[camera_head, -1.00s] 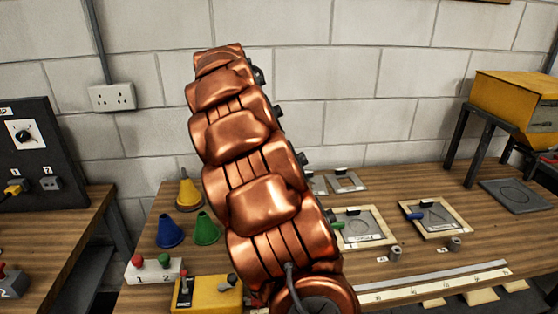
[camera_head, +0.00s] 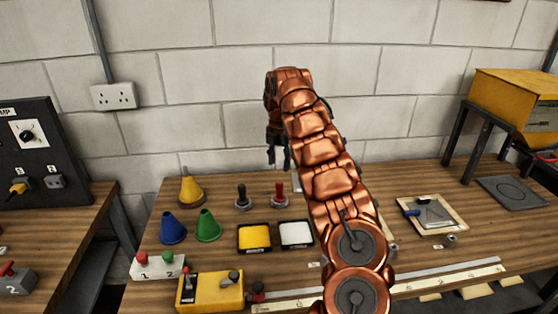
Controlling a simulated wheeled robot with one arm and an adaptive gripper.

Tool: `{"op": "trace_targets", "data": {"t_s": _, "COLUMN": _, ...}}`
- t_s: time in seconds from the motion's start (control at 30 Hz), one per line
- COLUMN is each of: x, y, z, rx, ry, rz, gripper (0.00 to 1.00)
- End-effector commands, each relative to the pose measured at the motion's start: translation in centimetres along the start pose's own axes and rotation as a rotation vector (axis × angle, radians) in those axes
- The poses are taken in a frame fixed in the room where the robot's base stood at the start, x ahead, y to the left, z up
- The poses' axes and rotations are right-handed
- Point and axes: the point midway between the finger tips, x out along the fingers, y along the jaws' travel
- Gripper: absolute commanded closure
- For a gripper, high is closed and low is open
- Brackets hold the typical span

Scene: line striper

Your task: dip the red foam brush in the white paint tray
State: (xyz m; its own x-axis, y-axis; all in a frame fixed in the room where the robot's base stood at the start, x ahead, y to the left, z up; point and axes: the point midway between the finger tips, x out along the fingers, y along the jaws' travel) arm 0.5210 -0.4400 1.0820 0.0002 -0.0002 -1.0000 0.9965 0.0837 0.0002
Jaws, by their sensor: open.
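The red foam brush (camera_head: 279,195) stands upright in a small holder towards the back of the bench, left of my arm. The white paint tray (camera_head: 296,235) lies flat in front of it, close to my arm's left side. My gripper (camera_head: 278,158) hangs fingers down above and behind the red brush, apart from it. Its fingers are small and dark in this view, open with nothing seen between them.
A black-handled brush (camera_head: 242,198) stands left of the red one, and a yellow paint tray (camera_head: 254,238) lies beside the white tray. A yellow switch box (camera_head: 210,291) is in front. A framed stencil (camera_head: 432,214) lies at the right.

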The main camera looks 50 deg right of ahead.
Motion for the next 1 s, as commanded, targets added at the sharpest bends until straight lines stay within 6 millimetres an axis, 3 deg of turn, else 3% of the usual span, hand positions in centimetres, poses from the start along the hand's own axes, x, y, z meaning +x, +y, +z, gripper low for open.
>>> {"op": "trace_targets", "data": {"t_s": 0.37, "x": 1.8, "y": -0.1, "z": 0.0, "rx": -0.002, "ry": 0.002, "rz": -0.003, "gripper": 0.48}}
{"op": "trace_targets", "data": {"t_s": 1.0, "x": 8.1, "y": -0.1, "z": 0.0, "rx": -0.001, "ry": 0.0, "rz": 0.0, "gripper": 0.48}}
